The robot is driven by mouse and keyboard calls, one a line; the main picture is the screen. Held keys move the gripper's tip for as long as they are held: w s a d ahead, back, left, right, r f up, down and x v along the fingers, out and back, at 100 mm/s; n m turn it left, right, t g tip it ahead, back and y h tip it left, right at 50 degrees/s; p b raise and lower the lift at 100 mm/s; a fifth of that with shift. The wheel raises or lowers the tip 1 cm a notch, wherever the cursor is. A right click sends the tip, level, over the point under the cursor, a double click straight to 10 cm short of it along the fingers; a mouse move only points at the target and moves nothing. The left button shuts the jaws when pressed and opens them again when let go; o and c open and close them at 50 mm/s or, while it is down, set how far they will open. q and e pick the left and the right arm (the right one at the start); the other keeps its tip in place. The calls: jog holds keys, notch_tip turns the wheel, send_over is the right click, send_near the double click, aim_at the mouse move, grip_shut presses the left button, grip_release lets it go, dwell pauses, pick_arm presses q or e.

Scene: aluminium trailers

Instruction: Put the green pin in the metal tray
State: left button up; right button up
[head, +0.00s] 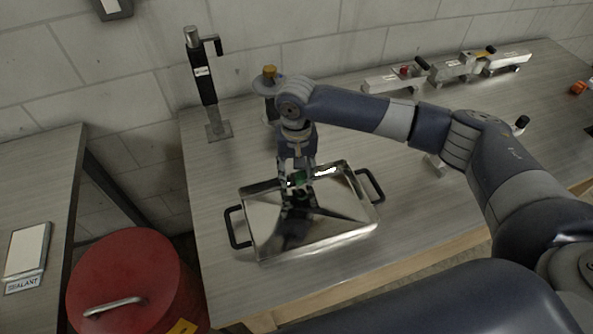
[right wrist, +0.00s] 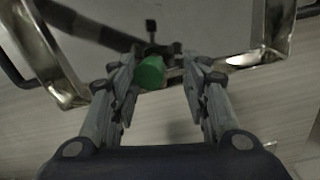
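The metal tray (head: 350,231) is a shallow shiny pan with black handles on the bench; its rim also shows in the right wrist view (right wrist: 275,30). My right gripper (head: 299,180) points down over the middle of the tray. The green pin (right wrist: 150,73) is between its fingertips, close to the left-hand finger in the right wrist view; a bit of green (head: 300,178) shows in the head view. The fingers are part way apart, and whether they grip the pin is unclear. Dark and green shapes below look like reflections in the tray floor. My left gripper is not in view.
A black stand (head: 205,85) and a brass-topped post (head: 269,80) stand behind the tray. Metal fixtures (head: 465,68) line the back right of the bench. A red drum (head: 125,275) stands at the left, beside another table with a sealant pad (head: 27,250).

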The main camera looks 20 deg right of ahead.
jog(key=shift+r, duration=0.1)
notch_tip(320, 180, up, 12)
jog(key=b, duration=0.2)
dwell(0.3)
